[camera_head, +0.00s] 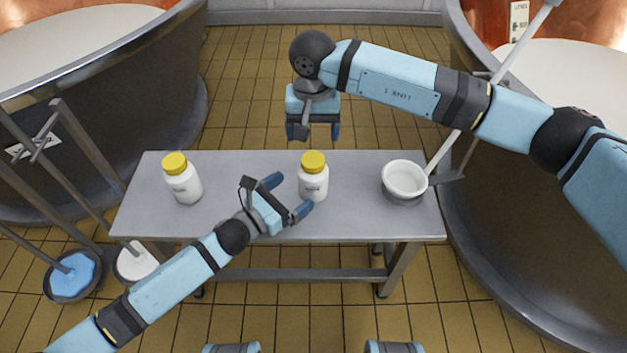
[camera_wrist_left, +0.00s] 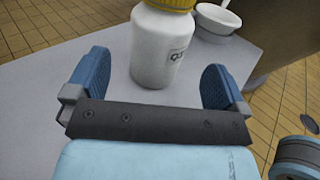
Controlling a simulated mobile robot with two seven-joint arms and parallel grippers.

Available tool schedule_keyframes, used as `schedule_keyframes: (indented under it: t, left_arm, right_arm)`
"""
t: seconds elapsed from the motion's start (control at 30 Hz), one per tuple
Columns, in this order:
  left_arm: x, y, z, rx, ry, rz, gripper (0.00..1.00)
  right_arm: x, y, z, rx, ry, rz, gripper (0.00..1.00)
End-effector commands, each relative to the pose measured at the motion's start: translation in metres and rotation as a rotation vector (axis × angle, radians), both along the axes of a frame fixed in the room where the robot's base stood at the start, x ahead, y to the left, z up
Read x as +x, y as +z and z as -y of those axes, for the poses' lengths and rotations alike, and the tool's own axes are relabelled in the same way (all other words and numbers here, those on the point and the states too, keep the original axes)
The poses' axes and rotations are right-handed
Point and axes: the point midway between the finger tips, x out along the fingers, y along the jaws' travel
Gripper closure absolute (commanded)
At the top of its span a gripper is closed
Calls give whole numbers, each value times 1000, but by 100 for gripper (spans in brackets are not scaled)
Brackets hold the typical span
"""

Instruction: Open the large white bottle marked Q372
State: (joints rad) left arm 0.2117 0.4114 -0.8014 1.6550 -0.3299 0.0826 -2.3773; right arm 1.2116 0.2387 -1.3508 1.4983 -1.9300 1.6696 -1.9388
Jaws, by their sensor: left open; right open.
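A white bottle with a yellow cap (camera_head: 313,178) stands upright near the middle of the bench, its cap on. In the left wrist view this bottle (camera_wrist_left: 162,48) carries a partly turned label starting with Q; the rest is unclear. A similar white bottle with a yellow cap (camera_head: 182,179) stands at the bench's left; its marking is too small to read. My left gripper (camera_head: 287,196) is open, its fingers (camera_wrist_left: 157,78) pointing toward the middle bottle, which is just ahead between them. My right gripper (camera_head: 313,132) is open and empty, behind and above the middle bottle.
Large vats (camera_head: 110,90) flank the bench. The bench between the bottles is partly clear.

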Motion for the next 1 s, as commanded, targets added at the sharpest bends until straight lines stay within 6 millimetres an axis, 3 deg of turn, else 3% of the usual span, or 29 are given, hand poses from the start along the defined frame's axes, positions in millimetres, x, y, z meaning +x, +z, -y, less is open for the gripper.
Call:
schedule_keyframes:
  t: [0.2,0.4,0.8,0.87,1.0]
  left_arm:
    - [29,0,31,-1,0,-1,0]
    - [44,0,48,-1,0,-1,0]
    - [49,0,53,0,0,-1,0]
    - [49,0,53,0,0,-1,12]
    - [49,0,52,0,0,-1,44]
  right_arm:
    - [0,0,0,1,0,0,21]
    - [0,0,0,1,0,0,21]
    - [0,0,0,1,0,0,21]
    - [0,0,0,1,0,0,21]
    - [0,0,0,1,0,0,21]
